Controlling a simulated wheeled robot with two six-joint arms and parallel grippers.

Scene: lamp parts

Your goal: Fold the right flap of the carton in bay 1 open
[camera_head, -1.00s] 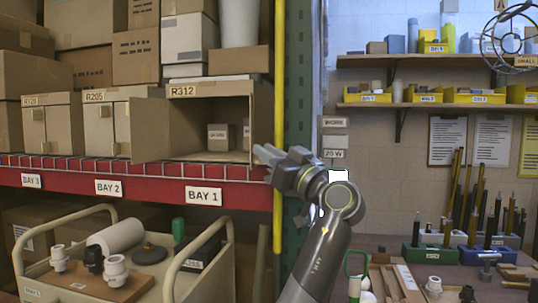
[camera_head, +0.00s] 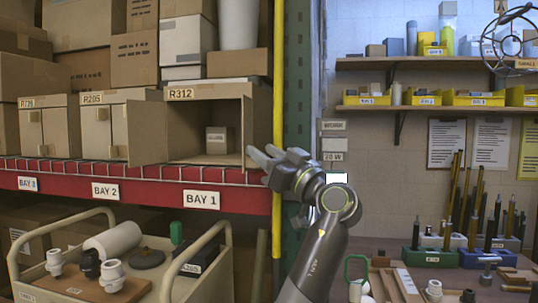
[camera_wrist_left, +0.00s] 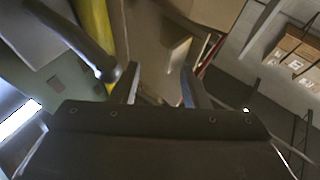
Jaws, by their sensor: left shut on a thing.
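The open-fronted carton R312 (camera_head: 205,92) stands on the shelf above the BAY 1 label. Its left flap (camera_head: 149,130) sticks out toward me. Its right flap (camera_head: 247,130) shows as a narrow upright strip at the right side of the opening. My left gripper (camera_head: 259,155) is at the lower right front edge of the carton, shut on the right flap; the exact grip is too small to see. In the left wrist view, the fingers (camera_wrist_left: 161,92) show dark against brown cardboard. My right gripper is not in view.
A small box (camera_head: 216,140) stands inside the carton. The yellow post (camera_head: 279,70) and green rack upright (camera_head: 304,70) are close to the right of the carton. Carton R205 (camera_head: 120,97) stands to the left. A cart (camera_head: 190,262) is below the shelf.

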